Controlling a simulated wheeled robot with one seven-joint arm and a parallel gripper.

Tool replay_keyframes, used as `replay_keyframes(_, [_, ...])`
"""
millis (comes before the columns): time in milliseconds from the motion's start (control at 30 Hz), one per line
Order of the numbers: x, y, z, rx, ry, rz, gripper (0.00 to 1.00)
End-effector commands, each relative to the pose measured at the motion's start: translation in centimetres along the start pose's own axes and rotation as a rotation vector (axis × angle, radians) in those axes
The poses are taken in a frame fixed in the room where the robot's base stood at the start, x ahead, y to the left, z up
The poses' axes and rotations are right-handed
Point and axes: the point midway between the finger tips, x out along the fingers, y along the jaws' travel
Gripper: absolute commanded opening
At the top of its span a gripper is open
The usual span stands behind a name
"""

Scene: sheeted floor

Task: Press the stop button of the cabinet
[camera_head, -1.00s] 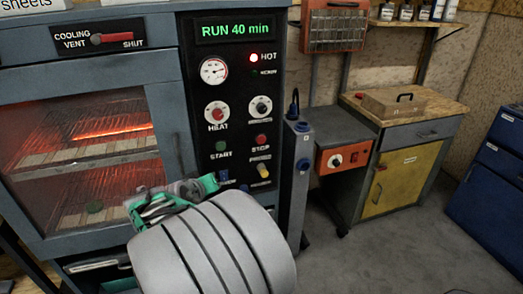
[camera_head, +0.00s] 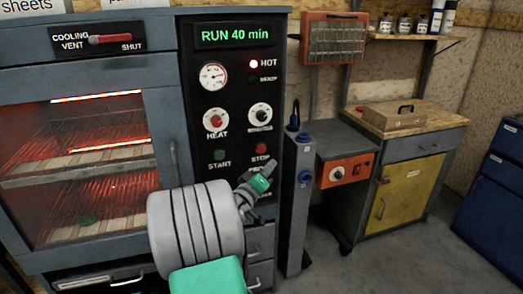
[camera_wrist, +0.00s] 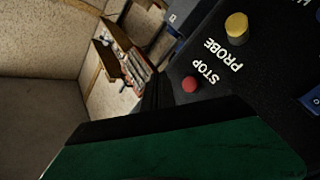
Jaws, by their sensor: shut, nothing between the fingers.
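The cabinet (camera_head: 159,102) stands at the left with a glowing window and a black control panel (camera_head: 234,88). Its display (camera_head: 234,36) reads "RUN 40 min". The red stop button (camera_head: 261,148) is on the panel's right side, above its probe control. In the wrist view the stop button (camera_wrist: 190,84) shows right of centre beside the "STOP" label. My gripper (camera_head: 267,170) is shut and empty, just below the stop button in the head view, apart from it in the picture. It covers the probe control there. A green finger (camera_wrist: 180,145) fills the wrist view's bottom.
A green start button (camera_head: 219,155) sits left of the stop button. The yellow probe knob (camera_wrist: 237,26) is close by in the wrist view. A grey post (camera_head: 298,200) stands right of the cabinet. A workbench with a yellow door (camera_head: 395,187) is farther right; floor before it is clear.

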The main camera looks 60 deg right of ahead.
Motion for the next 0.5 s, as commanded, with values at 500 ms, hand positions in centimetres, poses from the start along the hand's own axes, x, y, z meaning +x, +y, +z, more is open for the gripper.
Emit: replay_keyframes(500, [4.6, -3.4, -3.2, 0.000, -0.001, 0.000, 0.00])
